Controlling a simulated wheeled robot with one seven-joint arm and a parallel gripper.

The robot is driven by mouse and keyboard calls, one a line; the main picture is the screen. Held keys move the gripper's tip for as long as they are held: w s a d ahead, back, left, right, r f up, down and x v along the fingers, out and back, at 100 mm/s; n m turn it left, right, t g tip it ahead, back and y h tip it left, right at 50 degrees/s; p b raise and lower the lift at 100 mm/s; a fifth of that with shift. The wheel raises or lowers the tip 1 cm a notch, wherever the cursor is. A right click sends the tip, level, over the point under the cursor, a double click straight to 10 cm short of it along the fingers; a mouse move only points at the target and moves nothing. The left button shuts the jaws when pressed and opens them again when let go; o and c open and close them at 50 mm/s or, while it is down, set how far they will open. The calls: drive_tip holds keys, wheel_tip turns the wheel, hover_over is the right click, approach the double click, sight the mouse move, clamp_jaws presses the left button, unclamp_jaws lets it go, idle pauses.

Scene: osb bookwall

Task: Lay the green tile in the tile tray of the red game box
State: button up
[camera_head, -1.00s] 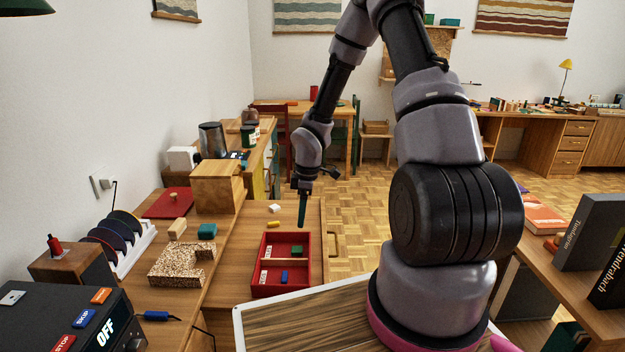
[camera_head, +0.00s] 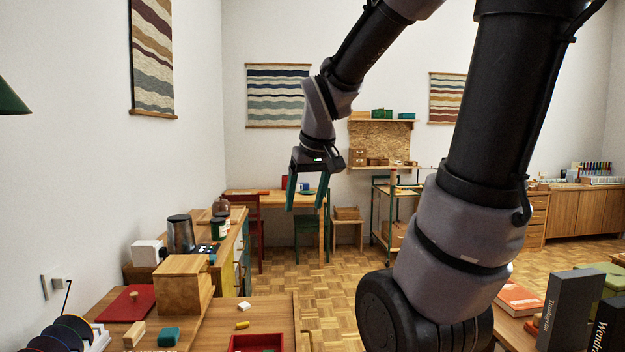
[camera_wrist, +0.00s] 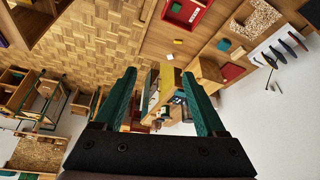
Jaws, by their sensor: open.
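The red game box (camera_head: 257,341) is cut off by the bottom edge of the head view, with only its far end showing. In the wrist view the box (camera_wrist: 187,24) lies at the top edge, partly out of frame. A small dark green piece, which looks like the green tile (camera_wrist: 176,7), lies inside it; I cannot tell exactly how it sits in its compartment. My gripper (camera_head: 306,198) is raised in the air, well above and apart from the box. Its two green fingers are spread, with nothing between them, as the wrist view also shows (camera_wrist: 158,75).
On the desk beyond the box are a yellow piece (camera_head: 242,325) and a white piece (camera_head: 244,306). To the left stand a teal block (camera_head: 168,337), a wooden block (camera_head: 135,334), a wooden box (camera_head: 183,287) and a red board (camera_head: 126,304). Books (camera_head: 569,305) stand at right.

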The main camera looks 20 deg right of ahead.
drive_tip(key=s+a+r+m+t+y, duration=0.2)
drive_tip(key=s+r+m, duration=0.2)
drive_tip(key=s, duration=0.4)
drive_tip(key=shift+s+r, duration=0.2)
drive_tip(key=shift+r, duration=0.65)
drive_tip(key=shift+d, duration=0.1)
